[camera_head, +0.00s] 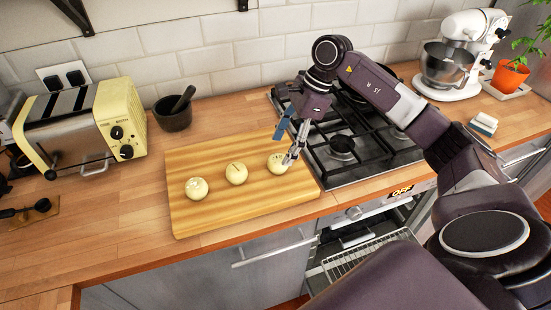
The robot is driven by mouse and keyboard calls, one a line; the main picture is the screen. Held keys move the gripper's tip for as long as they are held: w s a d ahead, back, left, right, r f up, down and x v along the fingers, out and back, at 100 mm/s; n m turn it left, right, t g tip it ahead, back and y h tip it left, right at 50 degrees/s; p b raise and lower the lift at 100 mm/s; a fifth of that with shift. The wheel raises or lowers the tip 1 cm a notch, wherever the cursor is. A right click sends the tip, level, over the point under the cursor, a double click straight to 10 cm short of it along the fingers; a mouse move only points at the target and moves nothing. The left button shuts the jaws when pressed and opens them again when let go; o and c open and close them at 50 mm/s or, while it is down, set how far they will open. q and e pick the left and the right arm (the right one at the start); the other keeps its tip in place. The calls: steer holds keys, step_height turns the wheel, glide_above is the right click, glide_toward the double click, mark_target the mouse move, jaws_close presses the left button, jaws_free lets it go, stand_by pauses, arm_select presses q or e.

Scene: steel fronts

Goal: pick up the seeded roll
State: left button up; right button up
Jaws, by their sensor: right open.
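Three pale round rolls sit apart in a slanting row on the wooden board: a left roll (196,188), a middle roll (236,173) and a right roll (275,164). The middle one shows a dark line on top. The tops are too small to tell surely which roll is seeded. My right gripper (289,158) is open and points down at the right roll's right side, partly covering it. I cannot tell whether it touches the roll. My left gripper is not in view.
The cutting board (215,217) lies on the wooden counter, left of the gas hob (343,148). A yellow toaster (125,118) and a dark mortar (172,121) stand behind to the left. A stand mixer (449,68) is at the back right. The board's front half is clear.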

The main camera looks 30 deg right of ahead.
mark_target(278, 157)
steer(key=x, duration=0.1)
steer(key=p+x, duration=0.1)
steer(key=p, duration=0.1)
steer(key=shift+s+a+f, duration=0.2)
steer(key=shift+a+f, duration=0.1)
steer(key=shift+a, duration=0.05)
steer(key=shift+x, duration=1.1)
steer(key=shift+w+f, duration=0.1)
steer(key=shift+f, duration=0.15)
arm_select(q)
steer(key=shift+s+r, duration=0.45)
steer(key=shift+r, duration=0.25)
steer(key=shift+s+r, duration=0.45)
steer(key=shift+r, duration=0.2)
arm_select(e)
steer(key=c, duration=1)
